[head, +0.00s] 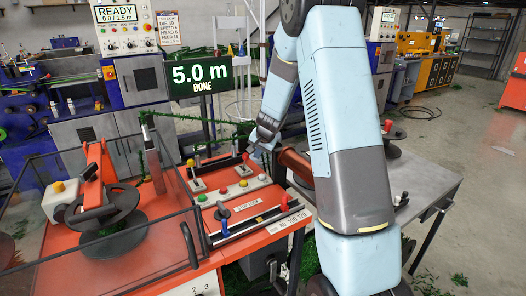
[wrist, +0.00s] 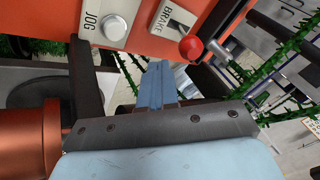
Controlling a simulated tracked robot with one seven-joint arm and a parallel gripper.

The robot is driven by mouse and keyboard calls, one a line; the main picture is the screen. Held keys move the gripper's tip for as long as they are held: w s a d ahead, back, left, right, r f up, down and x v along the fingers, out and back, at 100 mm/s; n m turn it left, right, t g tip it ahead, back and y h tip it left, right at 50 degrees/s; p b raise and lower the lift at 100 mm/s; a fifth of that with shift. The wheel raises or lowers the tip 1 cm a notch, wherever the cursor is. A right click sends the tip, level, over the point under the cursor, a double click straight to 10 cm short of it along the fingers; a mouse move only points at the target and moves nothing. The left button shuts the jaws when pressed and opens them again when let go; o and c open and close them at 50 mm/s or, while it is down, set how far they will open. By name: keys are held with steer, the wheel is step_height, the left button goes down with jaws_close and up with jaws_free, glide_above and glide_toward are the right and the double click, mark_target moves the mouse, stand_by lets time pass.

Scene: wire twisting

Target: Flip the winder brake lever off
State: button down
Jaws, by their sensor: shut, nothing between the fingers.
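The brake lever (wrist: 190,48) has a round red knob and stands on a white plate (wrist: 174,21) labelled BRAKE in the wrist view. In the head view its red knob (head: 245,157) shows at the back right of the orange control panel (head: 262,201). My gripper (wrist: 158,68) is shut and empty. Its fingertips point at the panel edge, just left of and below the red knob in the wrist view, with a small gap in the picture. In the head view my gripper (head: 254,146) is close above the lever; contact cannot be told.
A JOG button (wrist: 115,27) sits left of the brake plate. A copper-coloured cylinder (wrist: 28,142) is close at my gripper's left. Green wire (wrist: 265,62) runs at the right.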

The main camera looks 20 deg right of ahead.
steer(key=shift+w+a+f, duration=0.35)
steer(key=shift+w+a, duration=0.35)
steer(key=shift+a, duration=0.15)
steer(key=shift+w+a+r+g, duration=0.15)
steer(key=shift+w+g, duration=0.15)
steer(key=w+a+r+g+h, duration=0.1)
steer(key=w+g, duration=0.5)
steer(key=w, duration=0.1)
steer(key=shift+w+a+r+h, duration=0.25)
steer(key=shift+a+r+h, duration=0.05)
steer(key=shift+a, duration=0.1)
stand_by(0.5)
steer(key=shift+d+r, duration=0.1)
